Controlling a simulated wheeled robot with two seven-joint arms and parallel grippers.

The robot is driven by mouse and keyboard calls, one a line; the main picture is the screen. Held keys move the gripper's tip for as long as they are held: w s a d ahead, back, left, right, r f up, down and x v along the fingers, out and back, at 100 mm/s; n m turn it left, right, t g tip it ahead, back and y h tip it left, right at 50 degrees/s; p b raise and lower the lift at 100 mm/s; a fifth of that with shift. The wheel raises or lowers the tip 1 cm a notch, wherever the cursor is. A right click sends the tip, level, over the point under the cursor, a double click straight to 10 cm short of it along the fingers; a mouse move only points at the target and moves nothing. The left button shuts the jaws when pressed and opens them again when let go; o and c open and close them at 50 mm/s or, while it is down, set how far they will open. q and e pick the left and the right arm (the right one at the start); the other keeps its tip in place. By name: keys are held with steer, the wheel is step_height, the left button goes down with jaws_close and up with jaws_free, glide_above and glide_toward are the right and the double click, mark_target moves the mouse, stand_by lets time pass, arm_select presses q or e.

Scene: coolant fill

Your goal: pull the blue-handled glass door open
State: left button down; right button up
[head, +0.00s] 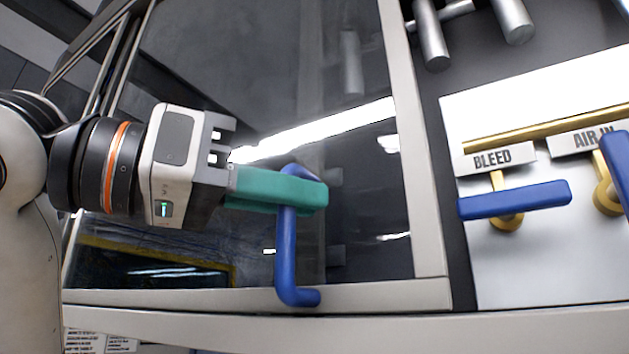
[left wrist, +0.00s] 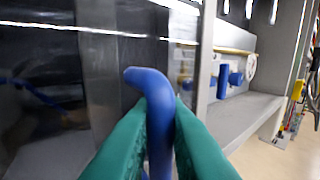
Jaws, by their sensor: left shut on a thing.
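The glass door (head: 355,205) has a pale frame and dark, reflective glass, and fills the middle of the head view. Its blue handle (head: 287,252) is an upright bar with bent ends near the door's right side. My left gripper (head: 308,195) comes in from the left, with green fingers closed around the upper part of the handle. In the left wrist view the blue handle (left wrist: 157,120) stands between the two green fingers. The fingers hide part of the bar. Whether the door stands slightly ajar is hard to tell. My right gripper is not in view.
Right of the door is a light panel with a blue BLEED lever (head: 515,200) and an AIR IN lever (head: 616,165) on brass fittings. Grey pipes (head: 430,35) hang above. A pale ledge (head: 380,322) runs below the door. Open floor (left wrist: 262,158) shows at the right in the wrist view.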

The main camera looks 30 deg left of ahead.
arm_select(q)
steer(key=shift+a, duration=0.7)
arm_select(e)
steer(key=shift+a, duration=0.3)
arm_select(q)
steer(key=c, duration=1.8)
jaws_free()
steer(key=shift+d, duration=0.15)
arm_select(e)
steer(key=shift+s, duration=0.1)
arm_select(q)
steer(key=shift+s, duration=0.1)
